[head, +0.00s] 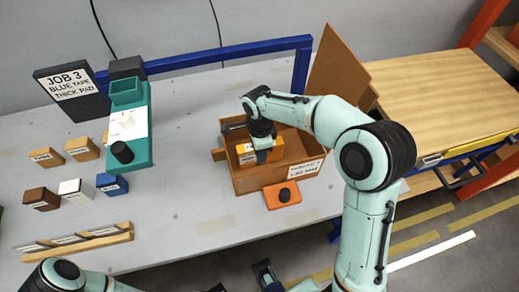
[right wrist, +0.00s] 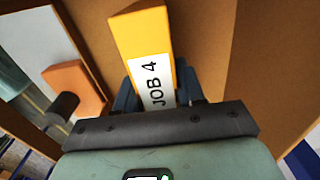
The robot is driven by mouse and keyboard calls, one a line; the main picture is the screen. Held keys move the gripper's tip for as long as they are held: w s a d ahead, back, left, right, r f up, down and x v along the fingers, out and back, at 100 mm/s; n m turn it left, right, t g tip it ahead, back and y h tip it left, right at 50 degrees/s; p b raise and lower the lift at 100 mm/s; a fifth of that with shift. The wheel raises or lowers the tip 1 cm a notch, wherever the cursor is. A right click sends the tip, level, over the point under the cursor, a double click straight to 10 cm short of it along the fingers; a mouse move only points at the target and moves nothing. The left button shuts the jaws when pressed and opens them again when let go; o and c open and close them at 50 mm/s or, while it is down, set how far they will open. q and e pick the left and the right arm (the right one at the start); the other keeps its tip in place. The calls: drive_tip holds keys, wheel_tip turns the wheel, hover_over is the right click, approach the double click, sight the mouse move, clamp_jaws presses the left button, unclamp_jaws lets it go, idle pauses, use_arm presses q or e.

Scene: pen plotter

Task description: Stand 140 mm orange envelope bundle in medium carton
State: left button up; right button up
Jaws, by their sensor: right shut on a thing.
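The orange envelope bundle (right wrist: 143,35) has a white label reading JOB 4 in the right wrist view. My right gripper (right wrist: 160,97) is shut on it, with a dark finger on either side. In the head view the bundle (head: 245,149) shows within the open brown carton (head: 249,184), below my right gripper (head: 264,153). Whether it touches the carton floor cannot be told. Carton walls (right wrist: 211,35) rise around it in the wrist view. A dark part at the bottom of the head view may be my left gripper (head: 266,274); its jaws are unclear.
An orange block with a black knob (head: 284,195) lies before the carton. A tall brown panel (head: 335,70) stands behind it. A teal stand (head: 126,125), several small blocks and a slotted wooden rack (head: 80,242) are at left. The table's middle is clear.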

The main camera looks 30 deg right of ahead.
drive_tip(key=o, duration=0.7)
drive_tip(key=shift+f, duration=0.2)
drive_tip(key=o, duration=0.4)
drive_tip(key=shift+r, duration=0.1)
wheel_tip(320, 180, up, 12)
drive_tip(key=shift+r+p, duration=0.2)
drive_tip(key=shift+p, duration=0.75)
drive_tip(key=shift+f, duration=0.1)
